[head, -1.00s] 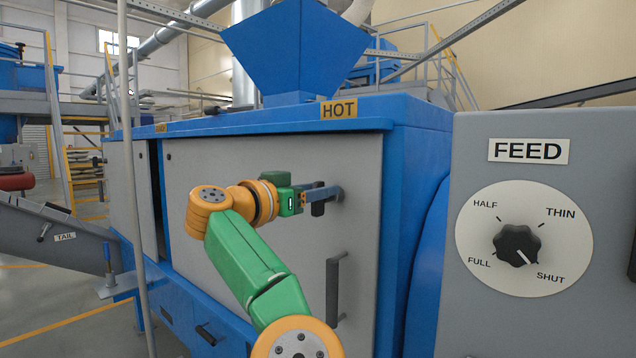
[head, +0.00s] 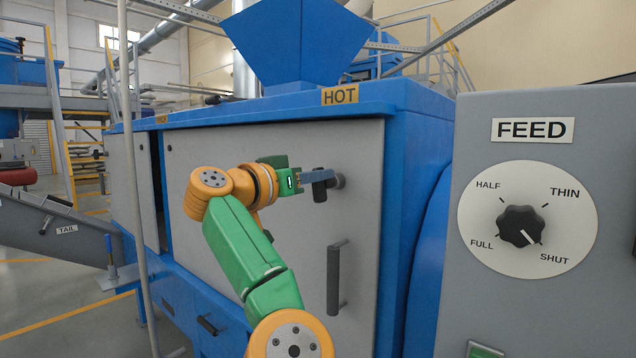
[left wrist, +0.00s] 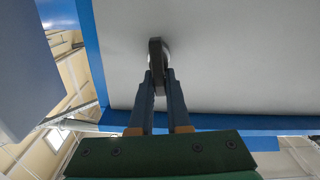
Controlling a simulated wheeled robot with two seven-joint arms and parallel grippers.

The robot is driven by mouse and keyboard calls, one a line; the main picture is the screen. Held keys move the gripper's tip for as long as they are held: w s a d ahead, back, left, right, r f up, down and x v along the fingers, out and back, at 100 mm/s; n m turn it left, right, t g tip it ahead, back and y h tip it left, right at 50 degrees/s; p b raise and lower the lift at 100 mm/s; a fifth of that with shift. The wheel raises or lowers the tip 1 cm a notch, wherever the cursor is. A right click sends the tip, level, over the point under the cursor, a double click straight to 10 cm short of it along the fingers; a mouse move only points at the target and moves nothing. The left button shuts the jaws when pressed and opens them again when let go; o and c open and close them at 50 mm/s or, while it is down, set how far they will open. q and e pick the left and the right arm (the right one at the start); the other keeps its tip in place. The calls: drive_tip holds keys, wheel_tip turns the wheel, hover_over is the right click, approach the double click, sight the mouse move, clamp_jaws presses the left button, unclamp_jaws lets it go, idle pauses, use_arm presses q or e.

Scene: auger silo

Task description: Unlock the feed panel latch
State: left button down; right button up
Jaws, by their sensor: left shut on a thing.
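The latch is a short dark handle (head: 319,190) on a round grey hub (head: 338,181), high on the right side of the grey door panel (head: 270,147) below the HOT label. My left gripper (head: 318,175) reaches it from the left and is shut on the handle. In the left wrist view the two dark fingers (left wrist: 158,78) close around the handle (left wrist: 155,50), against the grey panel. The fingers hide part of the handle, and I cannot tell whether it is locked. My right gripper is not in view.
A vertical pull handle (head: 337,277) is on the panel below the latch. At right stands a grey FEED box (head: 530,104) with a dial (head: 521,228) pointing near SHUT. A thin grey pole (head: 137,200) stands at left. The blue machine edge (head: 405,190) borders the panel.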

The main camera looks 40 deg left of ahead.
use_arm(q)
drive_tip(key=shift+w+f+n, duration=0.1)
drive_tip(key=shift+f+n, duration=0.4)
drive_tip(key=shift+f, duration=0.05)
drive_tip(key=shift+a+n+b, duration=0.15)
drive_tip(key=shift+n+b, duration=0.3)
drive_tip(key=shift+n, duration=0.45)
drive_tip(key=n, duration=0.9)
drive_tip(key=shift+a+f, duration=0.3)
drive_tip(key=shift+a, duration=0.1)
drive_tip(key=shift+f+n, duration=0.15)
drive_tip(key=shift+n, duration=0.9)
drive_tip(key=shift+f+n, duration=0.1)
drive_tip(key=shift+n, duration=0.95)
drive_tip(key=shift+a, duration=0.1)
drive_tip(key=c, duration=0.9)
unclamp_jaws()
drive_tip(key=shift+r, duration=0.15)
